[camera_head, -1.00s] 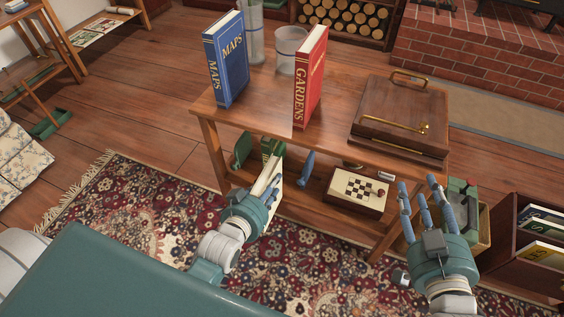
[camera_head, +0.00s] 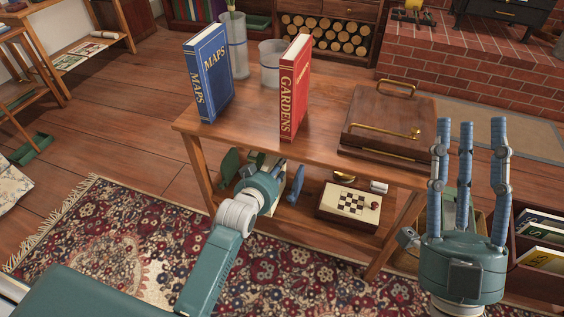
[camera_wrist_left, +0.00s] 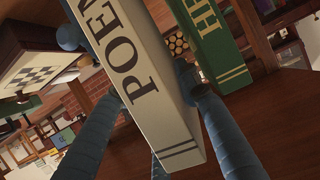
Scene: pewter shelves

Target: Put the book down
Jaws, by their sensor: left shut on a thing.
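A cream book (camera_wrist_left: 140,85) lettered "POEM…" is between the blue fingers of my left gripper (camera_wrist_left: 150,115), tilted in the left wrist view. In the head view my left gripper (camera_head: 268,175) reaches under the tabletop to the table's lower shelf (camera_head: 300,213), and it hides most of that book. A green book (camera_wrist_left: 215,45) lettered "HE…" stands close beside the cream one; whether they touch is unclear. My right gripper (camera_head: 468,165) is open and empty, fingers up, in front of the table's right end.
A blue "MAPS" book (camera_head: 208,78) and a red "GARDENS" book (camera_head: 294,90) stand on the tabletop (camera_head: 250,118), with a wooden box (camera_head: 388,125) to the right.

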